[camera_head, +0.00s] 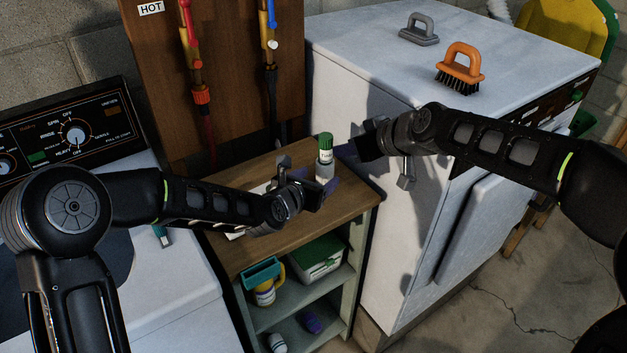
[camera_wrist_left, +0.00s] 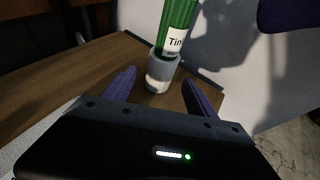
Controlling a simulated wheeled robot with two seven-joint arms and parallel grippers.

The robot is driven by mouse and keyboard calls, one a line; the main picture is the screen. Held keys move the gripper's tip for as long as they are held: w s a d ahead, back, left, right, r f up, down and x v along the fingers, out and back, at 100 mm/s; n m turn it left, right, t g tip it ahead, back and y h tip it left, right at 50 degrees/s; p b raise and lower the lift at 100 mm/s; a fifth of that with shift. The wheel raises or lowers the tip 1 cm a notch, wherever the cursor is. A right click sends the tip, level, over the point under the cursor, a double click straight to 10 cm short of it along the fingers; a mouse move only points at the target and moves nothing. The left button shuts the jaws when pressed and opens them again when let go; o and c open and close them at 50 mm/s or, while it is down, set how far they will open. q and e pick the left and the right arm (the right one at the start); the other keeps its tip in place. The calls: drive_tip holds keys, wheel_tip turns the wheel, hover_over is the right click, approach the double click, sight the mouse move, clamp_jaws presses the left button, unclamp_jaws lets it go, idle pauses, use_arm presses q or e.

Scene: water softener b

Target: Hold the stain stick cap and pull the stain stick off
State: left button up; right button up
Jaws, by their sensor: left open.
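The stain stick (camera_head: 325,148) stands upright on the wooden top of a small shelf unit, with a green upper part and a white label. It also shows in the left wrist view (camera_wrist_left: 177,35). Its lower end is a pale grey cylinder (camera_wrist_left: 160,75), perhaps the cap. My left gripper (camera_head: 319,187) is open just in front of the stick, low down. In the left wrist view its purple fingers (camera_wrist_left: 158,84) point towards either side of the grey cylinder, with no clear contact. My right gripper (camera_head: 347,150) is right of the stick's upper part; its opening is unclear.
The wooden top (camera_head: 243,258) is narrow, between a washer on the left and a white dryer (camera_head: 350,60) on the right.

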sight(326, 172)
use_arm(q)
drive_tip(key=x, duration=0.6)
drive_tip(key=shift+a, duration=0.1)
clamp_jaws()
idle(1.1)
idle(0.6)
